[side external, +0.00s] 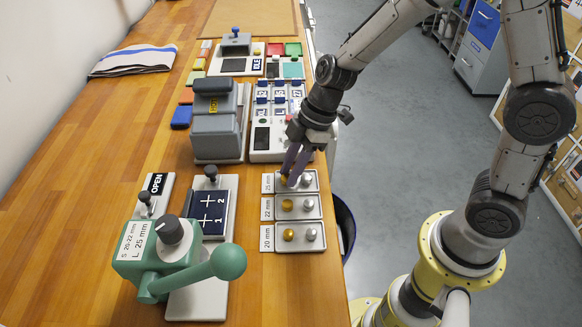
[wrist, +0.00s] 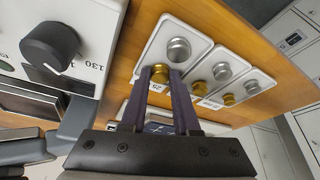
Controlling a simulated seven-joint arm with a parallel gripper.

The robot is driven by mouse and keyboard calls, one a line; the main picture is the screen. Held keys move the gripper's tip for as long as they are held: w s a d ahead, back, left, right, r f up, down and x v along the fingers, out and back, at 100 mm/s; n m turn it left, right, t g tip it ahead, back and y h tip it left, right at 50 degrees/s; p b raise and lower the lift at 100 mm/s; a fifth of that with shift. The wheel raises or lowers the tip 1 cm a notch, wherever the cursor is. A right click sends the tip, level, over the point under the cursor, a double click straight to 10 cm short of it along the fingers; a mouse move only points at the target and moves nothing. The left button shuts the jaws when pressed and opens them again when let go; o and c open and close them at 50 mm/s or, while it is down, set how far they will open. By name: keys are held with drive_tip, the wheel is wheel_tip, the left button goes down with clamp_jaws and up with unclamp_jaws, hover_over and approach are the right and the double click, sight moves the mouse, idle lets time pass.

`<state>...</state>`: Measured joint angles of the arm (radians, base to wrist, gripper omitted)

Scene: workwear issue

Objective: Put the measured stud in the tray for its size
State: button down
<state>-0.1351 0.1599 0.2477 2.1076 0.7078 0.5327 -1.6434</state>
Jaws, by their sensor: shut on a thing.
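My gripper (side external: 287,176) is at the 25 mm tray (side external: 315,189), the farthest of three pale trays in a row. In the wrist view the fingertips (wrist: 161,75) are shut on a gold stud (wrist: 160,72), over that tray's near end (wrist: 150,55). Whether the stud touches the tray floor, I cannot tell. A silver stud (wrist: 178,50) sits in the same tray. The 22 mm tray (side external: 298,215) and the 20 mm tray (side external: 300,248) each hold a gold and a silver stud.
A green device with a ball-ended lever (side external: 228,261) stands at the front. A grey machine (side external: 217,125) and a white panel with a black knob (wrist: 50,47) stand near my gripper. A dark bin (side external: 345,222) is beyond the table's right edge.

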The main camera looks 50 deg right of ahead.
drive_tip(key=c, duration=0.9)
unclamp_jaws()
drive_tip(key=shift+r, duration=0.1)
drive_tip(key=v, duration=1.2)
drive_tip(key=shift+s+d+r+m+t+h, duration=0.65)
drive_tip(key=shift+s+d+m, duration=0.7)
drive_tip(key=shift+s+m, duration=1.2)
drive_tip(key=shift+s+d+r+m+t+h, duration=0.7)
drive_tip(key=shift+s+d+m, duration=0.95)
drive_tip(key=shift+s, duration=1.5)
drive_tip(key=shift+s+d+r+m+t+h, duration=0.65)
drive_tip(key=shift+s+d+m, duration=0.35)
drive_tip(key=shift+s+m, duration=1.75)
drive_tip(key=shift+s, duration=0.15)
